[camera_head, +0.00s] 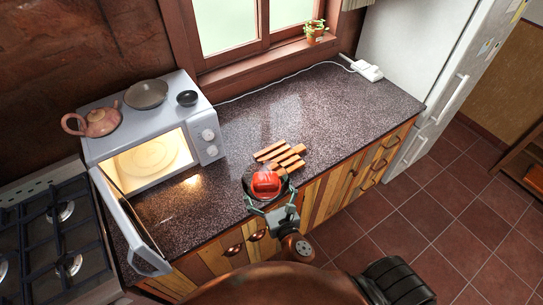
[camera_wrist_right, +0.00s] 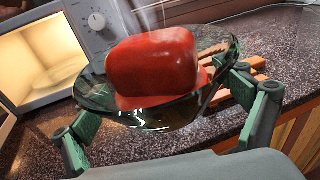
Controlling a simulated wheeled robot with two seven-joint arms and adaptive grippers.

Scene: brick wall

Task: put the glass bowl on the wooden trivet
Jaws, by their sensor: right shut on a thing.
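The glass bowl (camera_head: 249,184) is dark and see-through and holds a red block-like food piece (camera_head: 266,184). My right gripper (camera_head: 266,206) is shut on the bowl's near side. In the right wrist view the bowl (camera_wrist_right: 150,118) sits between the two green fingers (camera_wrist_right: 160,115), roughly level, with faint steam above. The wooden trivet (camera_head: 281,157), made of slats, lies on the counter just beyond the bowl. In the wrist view the trivet (camera_wrist_right: 240,91) is partly hidden behind the bowl. The bowl is near the counter's front edge; its exact height is unclear. My left gripper is out of view.
A lit microwave (camera_head: 155,128) stands at the left, its door (camera_head: 128,224) swung open toward me. A teapot (camera_head: 95,122), a plate (camera_head: 147,94) and a small dark bowl (camera_head: 187,98) sit on top. A gas stove (camera_head: 55,240) is at far left. The counter (camera_head: 340,115) right of the trivet is clear.

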